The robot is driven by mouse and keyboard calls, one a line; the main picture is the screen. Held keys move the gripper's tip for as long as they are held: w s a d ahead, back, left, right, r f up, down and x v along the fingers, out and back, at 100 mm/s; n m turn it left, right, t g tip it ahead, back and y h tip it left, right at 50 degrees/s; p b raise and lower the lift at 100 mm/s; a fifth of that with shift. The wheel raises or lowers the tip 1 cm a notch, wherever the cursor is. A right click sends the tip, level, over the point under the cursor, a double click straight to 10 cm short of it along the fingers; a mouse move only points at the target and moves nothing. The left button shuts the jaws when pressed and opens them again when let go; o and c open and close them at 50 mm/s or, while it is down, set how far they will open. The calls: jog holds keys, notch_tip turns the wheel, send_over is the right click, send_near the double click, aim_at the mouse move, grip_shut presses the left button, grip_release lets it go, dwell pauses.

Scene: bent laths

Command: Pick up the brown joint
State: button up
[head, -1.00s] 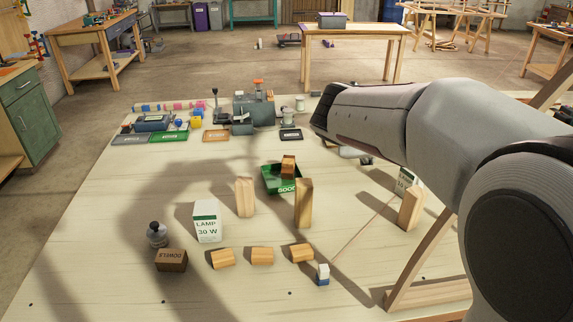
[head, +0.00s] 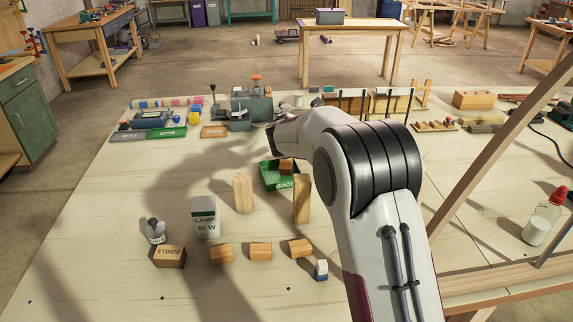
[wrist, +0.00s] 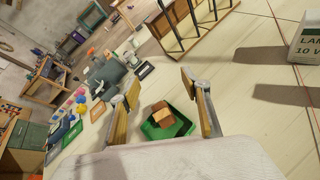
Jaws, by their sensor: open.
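A brown wooden block (head: 286,166), which looks like the brown joint, sits in a green tray marked GOOD (head: 270,181). In the wrist view the brown block (wrist: 162,112) lies in the green tray (wrist: 178,131), between and beyond my gripper's fingers. My gripper (wrist: 160,88) is open and empty, its two fingers spread apart. It appears to be above the tray, not touching the block. In the head view my arm reaches over the table and the fingertips cannot be made out.
Two upright wooden pieces (head: 243,192) (head: 302,200) stand in front of the tray. A wooden frame leans at right. The left tabletop is mostly clear.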

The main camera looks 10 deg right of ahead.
aim_at(286, 159)
jog(key=w+a+f+n, duration=0.1)
jog(key=f, duration=0.1)
jog(key=w+a+f+n+y, duration=0.1)
jog(key=w+a+f+n, duration=0.3)
jog(key=f, duration=0.1)
jog(key=shift+w+a+f+t+y, duration=0.1)
jog(key=shift+w+a+t+y, duration=0.1)
jog(key=shift+t+y, duration=0.15)
jog(key=shift+f, duration=1.8)
jog(key=shift+f, duration=1.85)
jog(key=shift+x, duration=1.4)
jog(key=shift+r, duration=0.1)
jog(key=c, duration=1.3)
jog(key=shift+r, duration=0.1)
